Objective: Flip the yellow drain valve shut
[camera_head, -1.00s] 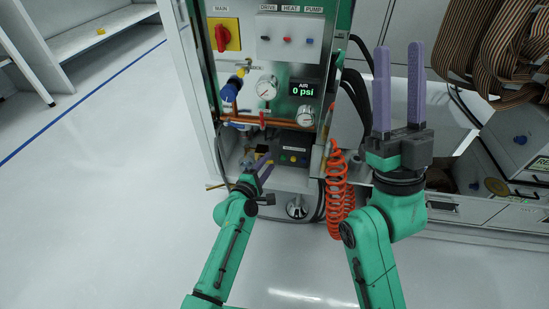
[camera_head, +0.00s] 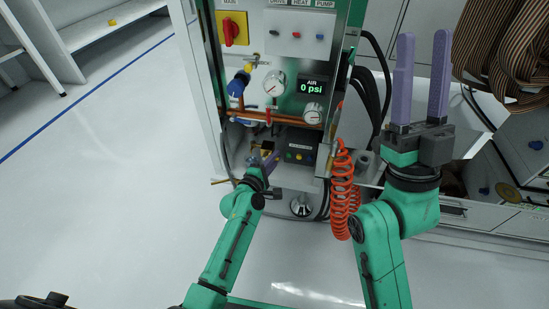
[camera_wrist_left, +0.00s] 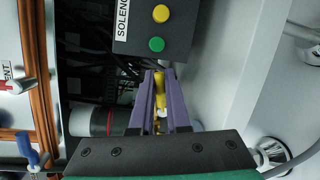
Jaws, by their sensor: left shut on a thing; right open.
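The yellow drain valve handle (camera_wrist_left: 160,92) is between the purple fingers of my left gripper (camera_wrist_left: 162,76) in the left wrist view. The fingers are shut on it, and they hide part of its length. In the head view my left gripper (camera_head: 271,160) reaches into the low opening of the cabinet, under the gauge panel. The valve is mostly hidden there by the fingers and wrist. My right gripper (camera_head: 421,70) is open and empty, fingers pointing up, to the right of the cabinet.
A dark solenoid box (camera_head: 297,147) with yellow and green buttons sits close by the left gripper. An orange coiled hose (camera_head: 343,195) hangs between my arms. The panel shows gauges, a display (camera_head: 311,87) reading 0 psi and a red main switch (camera_head: 235,28).

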